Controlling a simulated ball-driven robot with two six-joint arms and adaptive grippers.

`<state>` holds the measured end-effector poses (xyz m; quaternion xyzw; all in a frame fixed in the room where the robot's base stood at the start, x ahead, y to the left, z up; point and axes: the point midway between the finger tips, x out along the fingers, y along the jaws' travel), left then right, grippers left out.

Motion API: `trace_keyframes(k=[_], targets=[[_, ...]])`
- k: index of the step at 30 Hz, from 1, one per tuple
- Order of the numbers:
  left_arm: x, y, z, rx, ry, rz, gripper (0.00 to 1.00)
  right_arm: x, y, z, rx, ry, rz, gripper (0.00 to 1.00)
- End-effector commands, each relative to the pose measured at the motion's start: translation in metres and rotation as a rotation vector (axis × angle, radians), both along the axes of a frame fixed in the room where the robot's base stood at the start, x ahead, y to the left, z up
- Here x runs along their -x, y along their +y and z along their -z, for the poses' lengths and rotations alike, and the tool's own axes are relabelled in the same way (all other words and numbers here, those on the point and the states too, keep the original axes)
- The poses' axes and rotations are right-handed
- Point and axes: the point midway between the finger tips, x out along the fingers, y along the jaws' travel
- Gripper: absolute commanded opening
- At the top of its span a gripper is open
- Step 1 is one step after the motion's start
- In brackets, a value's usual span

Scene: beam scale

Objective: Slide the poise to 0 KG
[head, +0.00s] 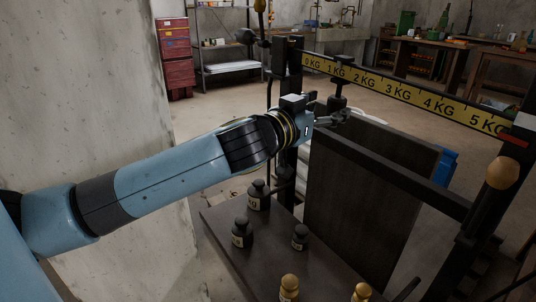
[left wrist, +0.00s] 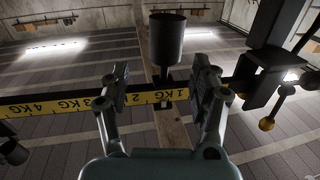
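The poise (head: 337,103) is a dark cylinder hanging from the beam. Its hanger meets the yellow scale strip (head: 400,94) between the 1 KG and 2 KG labels, close to 1 KG. My left gripper (head: 334,119) is just below the beam, at the poise. In the left wrist view the scale is upside down, and the poise (left wrist: 166,40) stands between the spread fingers of the left gripper (left wrist: 162,75). Gaps show on both sides, so the gripper is open and not clamped on it. The 0 KG label (head: 313,61) is at the beam's left end. My right gripper is not in view.
A dark post (head: 289,90) stands at the beam's 0 KG end. Several dark and brass weights (head: 258,196) stand on the platform (head: 225,225) below. An upright dark panel (head: 365,190) is under the beam. A pale wall (head: 90,110) is at left.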

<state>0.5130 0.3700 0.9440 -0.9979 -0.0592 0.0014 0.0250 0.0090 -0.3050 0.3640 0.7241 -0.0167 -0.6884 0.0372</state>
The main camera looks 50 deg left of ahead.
Motion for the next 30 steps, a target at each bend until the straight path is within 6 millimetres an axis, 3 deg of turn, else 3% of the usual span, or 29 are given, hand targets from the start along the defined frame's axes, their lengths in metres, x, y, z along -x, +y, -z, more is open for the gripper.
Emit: trace_keyframes(k=[7,15,30], targets=[[0.055,-0.007,0.003,0.000,0.004,0.002,0.63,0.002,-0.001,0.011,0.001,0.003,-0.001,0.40],[0.089,-0.013,0.051,0.173,0.147,-0.137,0.63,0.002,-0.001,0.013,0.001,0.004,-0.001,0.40],[0.157,-0.025,0.124,0.154,0.602,-0.273,0.63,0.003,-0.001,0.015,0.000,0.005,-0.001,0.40]])
